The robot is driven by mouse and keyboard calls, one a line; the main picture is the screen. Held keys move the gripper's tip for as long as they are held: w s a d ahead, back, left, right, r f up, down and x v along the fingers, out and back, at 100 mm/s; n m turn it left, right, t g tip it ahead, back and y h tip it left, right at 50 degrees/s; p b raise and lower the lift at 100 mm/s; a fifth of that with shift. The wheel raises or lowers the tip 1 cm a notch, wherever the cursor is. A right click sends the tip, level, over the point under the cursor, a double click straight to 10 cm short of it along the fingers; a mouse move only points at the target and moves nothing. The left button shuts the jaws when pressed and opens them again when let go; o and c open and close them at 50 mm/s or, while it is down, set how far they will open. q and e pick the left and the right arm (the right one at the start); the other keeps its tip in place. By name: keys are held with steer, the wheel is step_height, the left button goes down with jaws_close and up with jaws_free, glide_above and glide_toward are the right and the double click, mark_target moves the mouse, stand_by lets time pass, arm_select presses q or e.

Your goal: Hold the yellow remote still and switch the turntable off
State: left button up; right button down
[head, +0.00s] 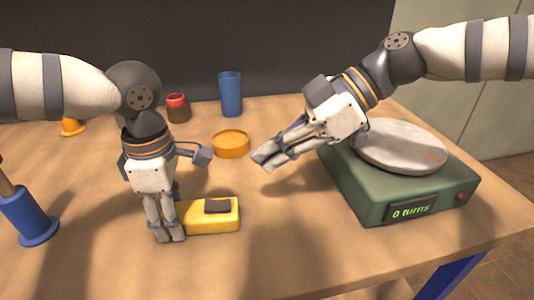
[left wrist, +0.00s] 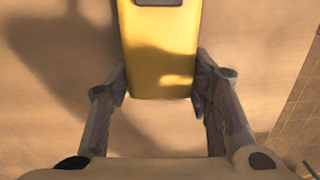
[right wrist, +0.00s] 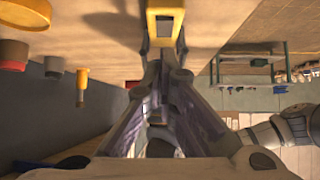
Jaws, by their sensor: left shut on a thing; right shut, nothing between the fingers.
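The yellow remote (head: 225,216) lies flat on the table, with a dark button or pad (head: 217,206) on its top. My left gripper (head: 168,237) points down at its left end and is shut on it; in the left wrist view the remote (left wrist: 160,65) sits between the two fingers. My right gripper (head: 262,161) is shut and empty, raised above the table between remote and turntable. In the right wrist view the remote (right wrist: 152,30) shows beyond its closed fingertips. The turntable (head: 352,196) is a green box with a grey disc (head: 400,150); its display reads "0 turns".
An orange round dish (head: 231,146), a red-lidded jar (head: 178,109) and a blue cup (head: 230,94) stand behind the remote. A blue holder (head: 30,216) stands at the left, an orange object (head: 72,127) behind it. The table is clear in front of the turntable.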

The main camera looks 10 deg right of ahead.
mark_target(218, 200)
steer(key=shift+a+r+x, duration=0.15)
steer(key=shift+x, duration=1.6)
steer(key=shift+a+r+x, duration=0.1)
steer(key=shift+r+x, duration=0.1)
steer(key=shift+x, duration=1.55)
steer(key=shift+a+r+x, duration=0.15)
steer(key=shift+x, duration=1.6)
steer(key=shift+w, duration=0.2)
steer(key=shift+a+f, duration=0.25)
steer(key=shift+f, duration=0.15)
steer(key=shift+d, duration=0.2)
